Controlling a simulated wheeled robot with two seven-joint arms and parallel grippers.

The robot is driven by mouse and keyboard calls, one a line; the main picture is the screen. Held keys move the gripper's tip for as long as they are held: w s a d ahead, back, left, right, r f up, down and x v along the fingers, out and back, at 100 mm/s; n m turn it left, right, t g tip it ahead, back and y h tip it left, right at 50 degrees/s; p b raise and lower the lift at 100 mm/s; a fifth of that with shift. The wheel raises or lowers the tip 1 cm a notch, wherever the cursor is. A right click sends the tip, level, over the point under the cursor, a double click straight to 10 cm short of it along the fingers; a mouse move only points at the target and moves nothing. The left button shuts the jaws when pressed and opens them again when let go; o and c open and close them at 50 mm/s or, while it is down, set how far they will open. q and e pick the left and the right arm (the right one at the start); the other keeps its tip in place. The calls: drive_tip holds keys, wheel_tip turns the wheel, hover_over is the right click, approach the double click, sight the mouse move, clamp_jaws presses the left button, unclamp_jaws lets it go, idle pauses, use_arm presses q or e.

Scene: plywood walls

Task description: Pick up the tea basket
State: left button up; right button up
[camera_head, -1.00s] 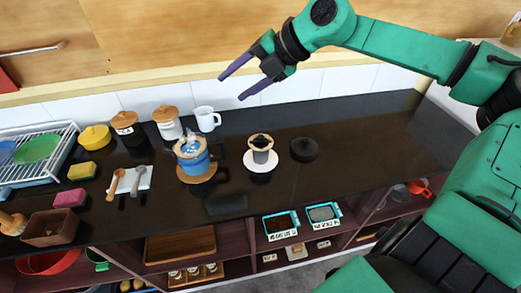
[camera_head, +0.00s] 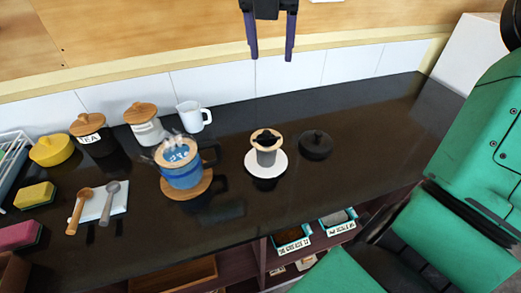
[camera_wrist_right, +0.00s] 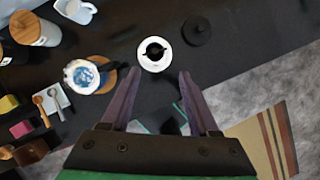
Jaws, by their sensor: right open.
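A small grey tea basket with a tan rim (camera_head: 266,155) and dark contents stands upright on a white saucer (camera_head: 281,170) on the black counter. A black round lid (camera_head: 316,146) lies just right of it. My right gripper (camera_head: 271,57) hangs open and empty at the top of the head view, fingers pointing down, apart from the basket. In the right wrist view, the basket (camera_wrist_right: 153,50) shows from above, just beyond the open fingertips, slightly left of centre. My left gripper is not in view.
A steaming blue pot (camera_head: 181,170) stands on a wooden coaster left of the basket. A white mug (camera_head: 193,117), a white canister (camera_head: 145,128) and a dark TEA jar (camera_head: 93,146) stand behind. The counter right of the lid is clear.

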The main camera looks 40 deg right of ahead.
wheel_tip(320, 180, down, 6)
drive_tip(key=f+b, duration=0.1)
drive_tip(key=b, duration=0.7)
approach(267, 132)
drive_tip(key=p+x, duration=0.3)
drive_tip(key=x, duration=0.4)
drive_tip(key=shift+w+f, duration=0.1)
drive_tip(key=shift+f, duration=0.05)
drive_tip(key=shift+w+d+f, duration=0.15)
drive_tip(key=shift+d+f, duration=0.05)
drive_tip(key=shift+f, duration=0.1)
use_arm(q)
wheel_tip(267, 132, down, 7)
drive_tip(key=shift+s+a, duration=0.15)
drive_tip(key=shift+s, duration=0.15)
use_arm(e)
drive_tip(key=shift+r, duration=0.1)
clamp_jaws()
